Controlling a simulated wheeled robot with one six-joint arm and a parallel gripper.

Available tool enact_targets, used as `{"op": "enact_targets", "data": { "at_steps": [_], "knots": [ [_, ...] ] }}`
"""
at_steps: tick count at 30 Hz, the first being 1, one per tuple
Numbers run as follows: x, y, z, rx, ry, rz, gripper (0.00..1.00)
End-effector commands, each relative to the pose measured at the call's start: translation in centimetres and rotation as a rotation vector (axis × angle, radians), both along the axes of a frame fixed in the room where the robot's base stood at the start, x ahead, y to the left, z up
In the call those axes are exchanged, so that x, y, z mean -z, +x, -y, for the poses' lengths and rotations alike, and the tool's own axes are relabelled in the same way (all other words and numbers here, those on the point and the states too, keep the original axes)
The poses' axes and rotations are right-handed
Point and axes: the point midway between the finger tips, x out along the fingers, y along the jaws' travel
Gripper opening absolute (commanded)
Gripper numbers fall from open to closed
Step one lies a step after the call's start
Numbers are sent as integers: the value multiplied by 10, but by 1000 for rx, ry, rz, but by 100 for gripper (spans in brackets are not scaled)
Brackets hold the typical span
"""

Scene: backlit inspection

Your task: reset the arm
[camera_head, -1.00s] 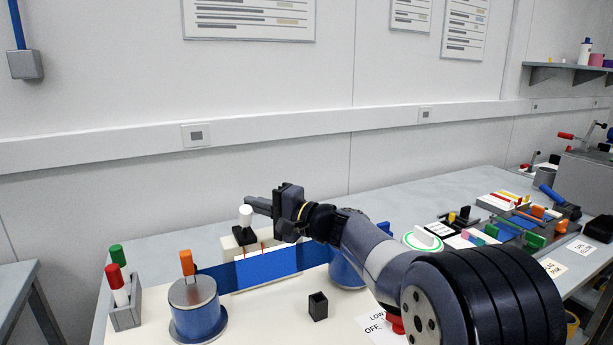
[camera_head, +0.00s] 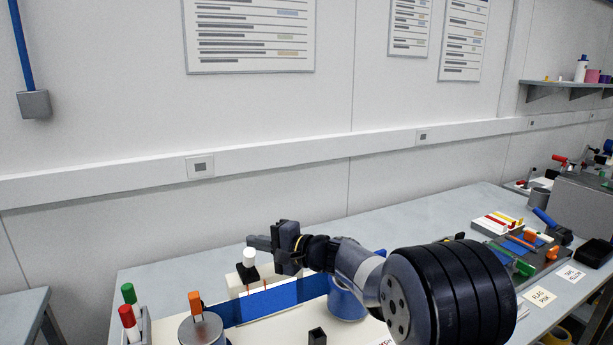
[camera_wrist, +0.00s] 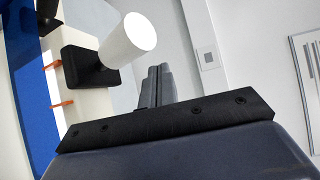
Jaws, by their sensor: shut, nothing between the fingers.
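My gripper (camera_head: 262,243) is shut and empty above the workbench, at the end of my arm, which reaches in from the right. In the wrist view its fingers (camera_wrist: 157,86) are together. A white cylinder on a black block (camera_head: 248,257) stands just left of and below the fingers in the head view. In the wrist view the white cylinder (camera_wrist: 127,40) and its black base appear close beside the fingers, with a visible gap to them.
Red and green capped pieces (camera_head: 129,312) and an orange piece (camera_head: 195,302) are at the front left. Coloured trays (camera_head: 497,224) lie on the right. The grey bench (camera_head: 175,270) behind is clear.

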Motion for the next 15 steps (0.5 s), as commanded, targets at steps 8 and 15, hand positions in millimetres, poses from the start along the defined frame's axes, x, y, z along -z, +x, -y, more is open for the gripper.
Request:
{"op": "enact_targets", "data": {
  "at_steps": [8, 15],
  "knots": [
    [-4, 3, -2, -1, -22, -49, 0],
    [-3, 5, -3, 0, -41, -88, 0]
  ]
}}
